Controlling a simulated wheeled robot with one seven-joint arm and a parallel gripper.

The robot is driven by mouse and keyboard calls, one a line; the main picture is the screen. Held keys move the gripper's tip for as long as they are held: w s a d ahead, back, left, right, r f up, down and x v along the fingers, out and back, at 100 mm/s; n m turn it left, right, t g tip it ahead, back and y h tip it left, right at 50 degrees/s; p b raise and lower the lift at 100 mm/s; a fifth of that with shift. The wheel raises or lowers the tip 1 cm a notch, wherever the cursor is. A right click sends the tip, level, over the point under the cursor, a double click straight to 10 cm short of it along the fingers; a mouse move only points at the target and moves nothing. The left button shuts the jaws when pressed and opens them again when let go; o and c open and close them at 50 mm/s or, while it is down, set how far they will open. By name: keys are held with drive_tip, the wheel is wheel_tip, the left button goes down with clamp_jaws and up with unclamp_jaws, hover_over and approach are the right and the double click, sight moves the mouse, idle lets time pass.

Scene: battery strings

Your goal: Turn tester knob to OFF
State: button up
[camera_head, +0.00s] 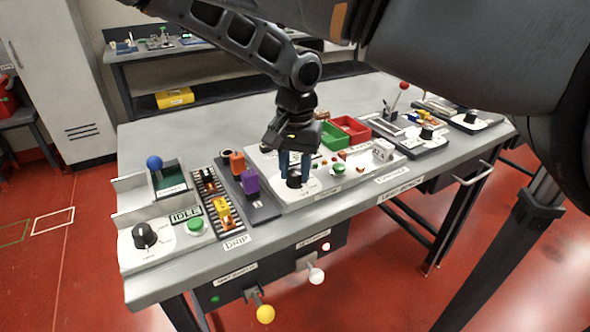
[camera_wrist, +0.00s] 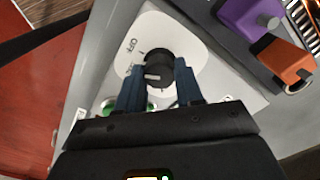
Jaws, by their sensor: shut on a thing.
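The tester knob (camera_wrist: 158,66) is round and black with a white pointer mark, on a white plate (camera_wrist: 185,35) in the wrist view. An "OFF" label (camera_wrist: 130,45) is printed to the knob's upper left. The pointer mark is not clearly on that label. My gripper (camera_wrist: 159,72) has its two blue fingers on either side of the knob, shut on it. In the head view my gripper (camera_head: 295,172) reaches down onto the same knob (camera_head: 295,182) at the front of the middle panel. The fingers partly hide the knob and its lettering there.
A purple block (camera_head: 249,181) and an orange block (camera_head: 237,162) stand left of the gripper. A green button (camera_head: 338,169) is to its right, with green (camera_head: 333,136) and red (camera_head: 350,128) bins behind. Another black knob (camera_head: 144,235) sits at the left.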

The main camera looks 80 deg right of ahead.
sight(296, 172)
drive_tip(key=shift+m, duration=1)
drive_tip(key=m, duration=0.3)
drive_tip(key=o, duration=0.9)
drive_tip(key=shift+c, duration=0.2)
drive_tip(key=shift+r, duration=0.1)
drive_tip(key=shift+r+p, duration=1.15)
drive_tip(key=shift+r, duration=0.5)
